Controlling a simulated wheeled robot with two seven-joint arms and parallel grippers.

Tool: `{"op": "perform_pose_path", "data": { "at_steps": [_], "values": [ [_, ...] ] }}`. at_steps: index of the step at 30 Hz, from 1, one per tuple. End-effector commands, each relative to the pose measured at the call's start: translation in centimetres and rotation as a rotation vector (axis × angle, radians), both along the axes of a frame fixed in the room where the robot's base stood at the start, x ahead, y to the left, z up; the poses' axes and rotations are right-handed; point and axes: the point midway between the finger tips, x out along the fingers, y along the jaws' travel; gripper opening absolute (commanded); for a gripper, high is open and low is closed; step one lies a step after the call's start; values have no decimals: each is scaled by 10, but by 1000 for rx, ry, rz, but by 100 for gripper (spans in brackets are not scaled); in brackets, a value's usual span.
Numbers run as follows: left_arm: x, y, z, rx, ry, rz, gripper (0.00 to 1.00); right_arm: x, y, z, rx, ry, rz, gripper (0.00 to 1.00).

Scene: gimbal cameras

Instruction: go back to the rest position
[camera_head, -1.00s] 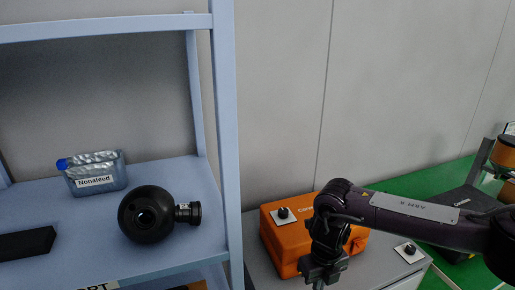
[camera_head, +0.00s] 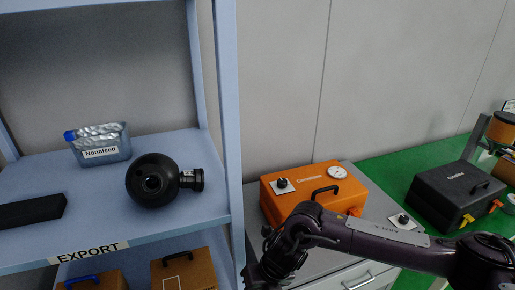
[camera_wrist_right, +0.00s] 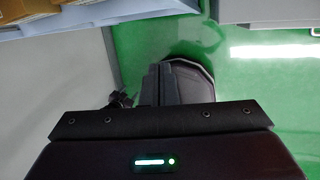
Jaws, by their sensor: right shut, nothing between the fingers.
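My right arm (camera_head: 375,240) comes in from the right in the head view and reaches low in front of the grey cabinet. Its wrist end is at the bottom edge, near the shelf post, and the fingertips are cut off there. In the right wrist view the dark fingers of my right gripper (camera_wrist_right: 163,85) are together with nothing held, above green floor. My left arm and gripper are not in view.
A blue shelf (camera_head: 105,232) marked EXPORT holds a black ball-shaped camera (camera_head: 155,181), a silver-blue container (camera_head: 100,146) and a black block (camera_head: 30,211). An orange case (camera_head: 325,190) sits on the grey cabinet (camera_head: 375,276). A black case (camera_head: 455,190) stands on a green surface.

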Motion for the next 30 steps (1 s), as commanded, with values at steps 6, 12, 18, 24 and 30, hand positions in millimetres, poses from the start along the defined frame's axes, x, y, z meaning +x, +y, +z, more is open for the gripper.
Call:
{"op": "perform_pose_path", "data": {
  "at_steps": [6,12,18,24,30],
  "values": [
    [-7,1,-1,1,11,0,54,-50,107,26,342,32,-235,0],
    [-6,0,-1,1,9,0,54,-56,145,88,669,147,-701,0],
    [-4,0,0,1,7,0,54,-33,95,119,869,325,-1320,0],
    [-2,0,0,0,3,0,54,-33,-15,95,905,495,-2022,0],
    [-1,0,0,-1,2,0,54,-66,-102,64,834,566,-2520,0]
  ]
}}
